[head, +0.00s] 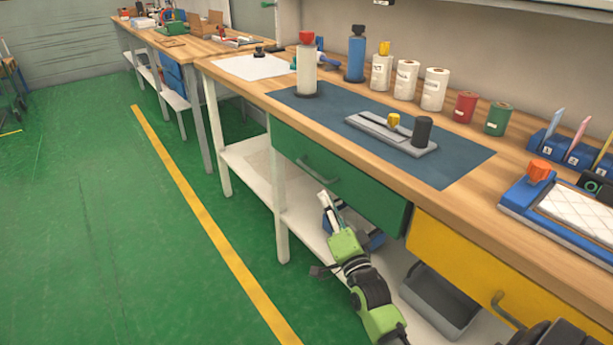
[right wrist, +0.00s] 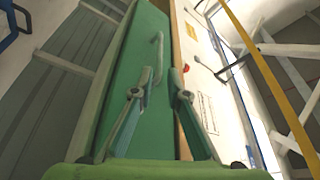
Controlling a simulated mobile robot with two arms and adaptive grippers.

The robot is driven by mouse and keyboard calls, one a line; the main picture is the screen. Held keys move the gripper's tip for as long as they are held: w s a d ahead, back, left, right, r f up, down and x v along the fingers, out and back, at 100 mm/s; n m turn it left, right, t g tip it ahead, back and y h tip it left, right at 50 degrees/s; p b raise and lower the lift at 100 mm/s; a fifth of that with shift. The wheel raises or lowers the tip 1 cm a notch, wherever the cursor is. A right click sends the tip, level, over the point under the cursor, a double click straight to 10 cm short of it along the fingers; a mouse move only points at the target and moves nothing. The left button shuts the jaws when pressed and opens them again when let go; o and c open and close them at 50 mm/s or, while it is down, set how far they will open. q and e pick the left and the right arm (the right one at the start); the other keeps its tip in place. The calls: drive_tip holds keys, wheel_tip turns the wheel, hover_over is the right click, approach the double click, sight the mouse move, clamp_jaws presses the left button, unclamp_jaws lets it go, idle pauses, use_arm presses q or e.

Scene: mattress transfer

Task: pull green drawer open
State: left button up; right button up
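The green drawer (head: 345,185) sits under the workbench top, its front flush with the bench and looking shut. Its bar handle (head: 318,170) is near the middle of the front. My right gripper (head: 326,203) is just below the handle, pointing up towards it. In the right wrist view the green drawer front (right wrist: 128,75) fills the middle. My left gripper is not in view.
A yellow drawer (head: 475,265) is right of the green one, above a grey bin (head: 440,300) on the lower shelf (head: 252,172). A bench leg (head: 280,225) stands left of my gripper. Bottles and cans stand on the bench top. The green floor (head: 110,230) is clear.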

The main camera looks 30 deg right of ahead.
sight(313, 171)
drive_tip(key=b+x, duration=0.1)
drive_tip(key=x, duration=0.9)
drive_tip(key=shift+f, duration=0.1)
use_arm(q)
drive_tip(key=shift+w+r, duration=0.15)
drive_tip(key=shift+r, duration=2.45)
use_arm(e)
drive_tip(key=shift+w+d, duration=0.1)
drive_tip(key=shift+w, duration=0.55)
clamp_jaws()
